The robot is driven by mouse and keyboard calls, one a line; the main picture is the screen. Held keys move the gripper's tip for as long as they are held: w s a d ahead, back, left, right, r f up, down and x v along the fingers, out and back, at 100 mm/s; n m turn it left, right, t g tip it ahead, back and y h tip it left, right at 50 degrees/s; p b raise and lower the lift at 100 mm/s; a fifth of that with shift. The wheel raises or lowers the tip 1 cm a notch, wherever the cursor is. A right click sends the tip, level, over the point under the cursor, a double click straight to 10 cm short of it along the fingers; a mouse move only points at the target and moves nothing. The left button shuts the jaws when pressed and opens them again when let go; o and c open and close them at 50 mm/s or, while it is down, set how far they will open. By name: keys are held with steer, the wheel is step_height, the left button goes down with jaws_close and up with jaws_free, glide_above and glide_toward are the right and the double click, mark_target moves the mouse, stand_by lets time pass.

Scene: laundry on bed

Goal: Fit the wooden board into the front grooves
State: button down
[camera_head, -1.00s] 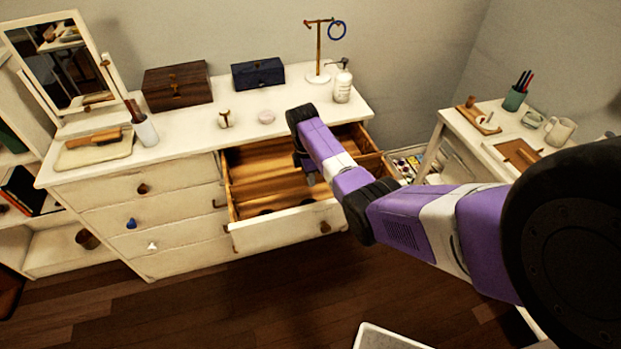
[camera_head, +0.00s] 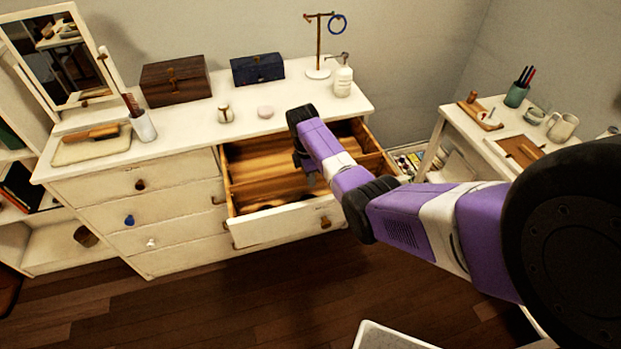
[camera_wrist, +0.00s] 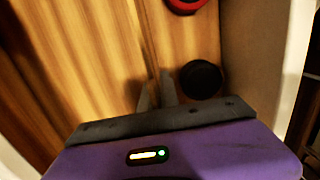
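The open drawer (camera_head: 285,222) of the white dresser has a wooden inside with grooves that I cannot make out. The wooden board (camera_wrist: 148,40) shows in the wrist view as a thin upright edge running down between my fingertips. My gripper (camera_wrist: 156,92) is inside the drawer, its two grey fingers close together on either side of that edge. It looks shut on the board. In the head view my gripper (camera_head: 308,175) is partly hidden by my arm, near the drawer's front right. Whether the board's ends sit in grooves is hidden.
A black round thing (camera_wrist: 200,79) and a red round thing (camera_wrist: 185,4) lie in the drawer beside the board. The drawer's pale front wall (camera_wrist: 253,60) is close to my gripper. Boxes and a bottle (camera_head: 343,82) stand on the dresser top. A side table (camera_head: 490,140) is at right.

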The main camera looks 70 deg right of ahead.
steer(key=shift+f+b, duration=1.1)
steer(key=shift+f, duration=0.45)
steer(key=c, duration=1.5)
jaws_free()
steer(key=shift+c, duration=0.2)
steer(key=shift+r, duration=0.2)
steer(key=shift+w+a+r, duration=0.1)
steer(key=shift+w+r, duration=0.05)
steer(key=shift+r, duration=1.75)
steer(key=shift+w+a+r, duration=0.1)
steer(key=shift+w+r, duration=0.05)
steer(key=shift+r, duration=1.7)
